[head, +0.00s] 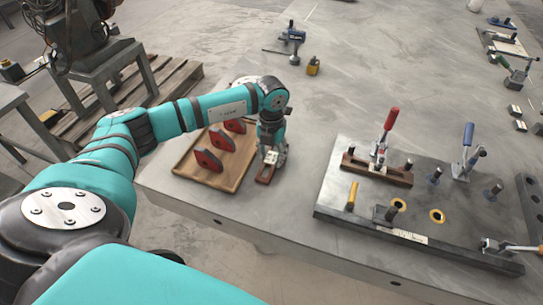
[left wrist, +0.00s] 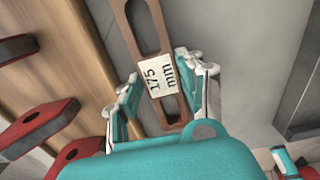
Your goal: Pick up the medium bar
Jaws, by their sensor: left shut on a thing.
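A reddish-brown slotted bar (left wrist: 143,25) with a white label reading 175 mm shows in the left wrist view. My left gripper (left wrist: 163,92) is shut on it, one finger on each side of the label. In the head view my left gripper (head: 269,160) points down beside the right edge of a wooden tray (head: 183,170). The bar's near end (head: 265,174) shows below the fingers; the rest is hidden by the gripper. I cannot tell whether the bar touches the surface. My right gripper is not in view.
Three red and black pieces (head: 208,160) stand on the tray. To the right, a fixture plate (head: 335,190) carries a red-handled clamp (head: 388,125), a blue-handled clamp (head: 467,140) and pins. The table between is clear.

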